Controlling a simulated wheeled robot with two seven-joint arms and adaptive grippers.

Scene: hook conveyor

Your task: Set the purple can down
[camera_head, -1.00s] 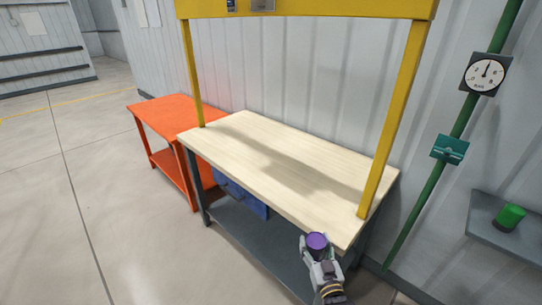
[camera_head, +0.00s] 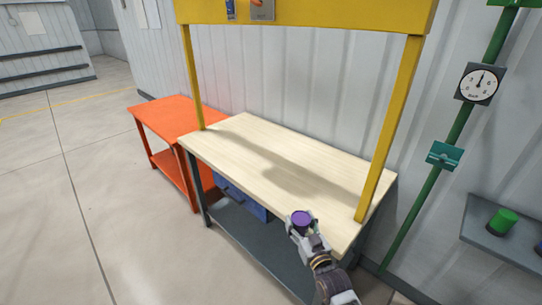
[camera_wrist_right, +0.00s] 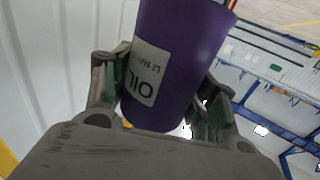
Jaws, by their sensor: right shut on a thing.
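The purple can (camera_head: 301,217) is in my right gripper (camera_head: 301,229), at the front edge of the pale wooden table (camera_head: 255,150) in the head view. In the right wrist view the can (camera_wrist_right: 177,60) shows a pale label reading OIL, and the fingers of the right gripper (camera_wrist_right: 165,95) close on it from both sides. The can looks upright in the head view. I cannot tell how high it is above the table top. The table top is bare apart from shadows. My left gripper is in none of the views.
A yellow frame (camera_head: 378,130) with upright posts stands over the table. An orange table (camera_head: 165,115) is at its left. A grey shelf (camera_head: 480,235) at the right holds a green can (camera_head: 502,222). A green pipe (camera_head: 450,150) with a gauge (camera_head: 480,83) runs along the wall.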

